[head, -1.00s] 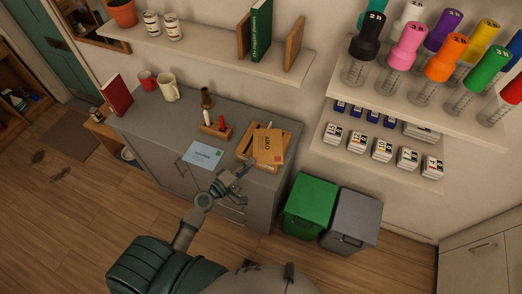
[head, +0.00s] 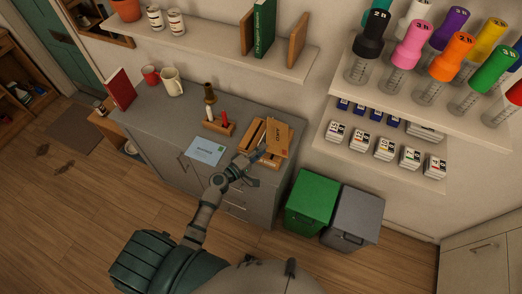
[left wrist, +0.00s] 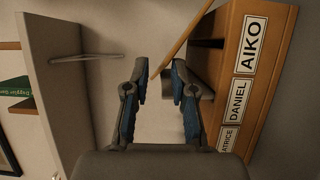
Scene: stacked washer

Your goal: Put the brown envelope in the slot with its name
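The brown envelope (head: 279,139), marked AIKO, is tilted at the right side of the wooden letter holder (head: 250,139) on the grey cabinet. My left gripper (head: 254,160) is at the envelope's lower left edge. In the left wrist view the gripper (left wrist: 160,82) has its fingertips apart. A thin tan strip (left wrist: 186,42), which looks like the envelope edge-on, ends between them without a visible pinch. The holder (left wrist: 216,75) stands on the right there, with labels AIKO, DANIEL and a partly hidden one ending in ATRICE. My right gripper is not in view.
A light blue envelope (head: 206,151) lies on the grey cabinet (head: 160,125) left of the gripper. A small wooden stand (head: 218,127) and mugs are behind it. A green bin (head: 312,200) and grey bin (head: 352,217) stand to the right.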

